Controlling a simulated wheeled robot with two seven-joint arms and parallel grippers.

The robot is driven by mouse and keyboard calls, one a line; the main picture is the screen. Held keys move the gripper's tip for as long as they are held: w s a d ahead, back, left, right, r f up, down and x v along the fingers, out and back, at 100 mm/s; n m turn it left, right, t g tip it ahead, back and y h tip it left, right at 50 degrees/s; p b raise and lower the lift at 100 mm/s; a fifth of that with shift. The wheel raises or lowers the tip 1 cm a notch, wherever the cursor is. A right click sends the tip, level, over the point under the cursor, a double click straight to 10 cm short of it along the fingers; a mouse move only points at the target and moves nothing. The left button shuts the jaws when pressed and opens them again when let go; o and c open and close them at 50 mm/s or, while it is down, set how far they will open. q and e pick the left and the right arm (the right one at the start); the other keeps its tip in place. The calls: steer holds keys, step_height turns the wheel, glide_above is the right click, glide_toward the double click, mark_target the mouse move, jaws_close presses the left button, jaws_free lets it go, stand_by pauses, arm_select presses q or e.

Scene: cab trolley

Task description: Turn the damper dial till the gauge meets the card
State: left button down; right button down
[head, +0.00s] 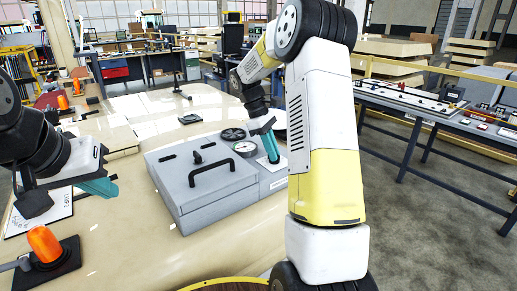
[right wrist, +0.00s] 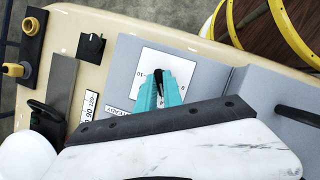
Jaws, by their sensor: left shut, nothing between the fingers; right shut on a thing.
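The grey metal box (head: 205,205) lies on the beige table, with a black handle on its lid. My right gripper (head: 271,158) points down at a white scale plate (right wrist: 150,63) on the box and is shut on the damper dial, mostly hidden between the teal fingers; the right wrist view shows the fingers too (right wrist: 160,92). My left gripper (head: 104,187) is shut and empty, left of the box. I cannot tell which printed paper is the card.
A sheet with writing (head: 45,213) lies at the left, and an orange knob on a dark base (head: 46,243) stands at the front left. A black wheel (head: 233,134) sits behind the gauge. A workbench (head: 415,100) stands to the right across a floor gap.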

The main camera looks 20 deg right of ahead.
steer(key=m+y, duration=0.1)
steer(key=m, duration=0.2)
steer(key=m+g, duration=0.1)
steer(key=m, duration=0.2)
steer(key=shift+w+d+r+y, duration=0.1)
steer(key=shift+w+y, duration=0.05)
steer(key=shift+y, duration=0.25)
stand_by(0.3)
steer(key=c, duration=1.5)
jaws_free()
steer(key=v, duration=0.7)
steer(key=shift+w+r, duration=0.25)
steer(key=shift+r, duration=0.1)
